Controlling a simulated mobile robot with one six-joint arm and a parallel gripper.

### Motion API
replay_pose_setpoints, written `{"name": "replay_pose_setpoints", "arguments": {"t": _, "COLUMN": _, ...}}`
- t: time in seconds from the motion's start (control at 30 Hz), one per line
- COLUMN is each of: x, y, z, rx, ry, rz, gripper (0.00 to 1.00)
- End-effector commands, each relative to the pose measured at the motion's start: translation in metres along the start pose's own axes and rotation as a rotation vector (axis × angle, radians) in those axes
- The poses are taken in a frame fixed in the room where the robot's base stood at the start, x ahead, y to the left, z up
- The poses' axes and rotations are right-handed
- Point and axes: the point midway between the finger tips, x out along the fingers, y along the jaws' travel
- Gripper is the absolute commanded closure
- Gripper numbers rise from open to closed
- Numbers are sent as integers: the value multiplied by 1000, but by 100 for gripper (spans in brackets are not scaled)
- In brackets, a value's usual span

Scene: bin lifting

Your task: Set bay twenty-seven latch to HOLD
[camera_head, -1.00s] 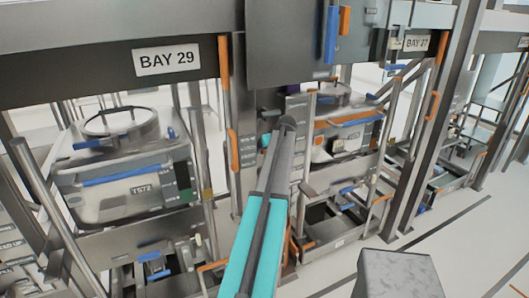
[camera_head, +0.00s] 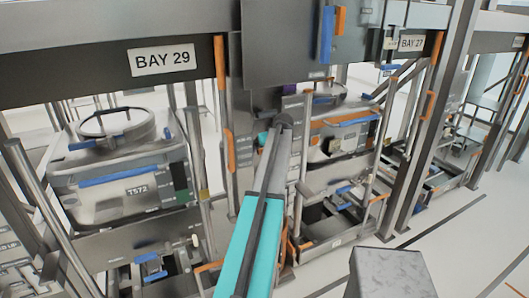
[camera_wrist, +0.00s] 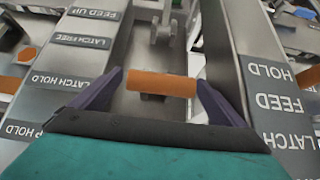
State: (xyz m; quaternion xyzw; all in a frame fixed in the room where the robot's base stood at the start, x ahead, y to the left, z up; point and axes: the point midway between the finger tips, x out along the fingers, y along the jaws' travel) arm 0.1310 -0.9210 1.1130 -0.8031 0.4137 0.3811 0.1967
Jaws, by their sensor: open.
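In the wrist view an orange bar handle (camera_wrist: 160,84) lies crosswise between the two purple fingers of my gripper (camera_wrist: 159,90). The fingers are apart, one near each end of the bar; I cannot tell whether they touch it. Upside-down labels, LATCH FREE and LATCH HOLD, show on the grey panel (camera_wrist: 62,62) to the left; HOLD, FEED and LATCH show on the panel (camera_wrist: 277,110) to the right. In the head view the BAY 27 sign (camera_head: 411,43) is at the upper right. My teal arm reaches up the middle, and the gripper's fingers are hidden there.
The BAY 29 sign (camera_head: 160,60) and bin T572 (camera_head: 120,192) are on the left. A second bin (camera_head: 345,137) stands in the rack right of my arm. Grey posts (camera_head: 425,130) and orange grab handles are close by. Floor (camera_head: 460,240) is clear at lower right.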

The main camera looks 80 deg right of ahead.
Motion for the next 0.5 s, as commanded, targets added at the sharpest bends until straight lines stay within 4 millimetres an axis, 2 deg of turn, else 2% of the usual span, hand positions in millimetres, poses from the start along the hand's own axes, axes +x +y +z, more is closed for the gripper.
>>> {"name": "replay_pose_setpoints", "arguments": {"t": 0.5, "x": -60, "y": 0, "z": 2, "rx": 0, "ry": 2, "rz": 1, "gripper": 6}}
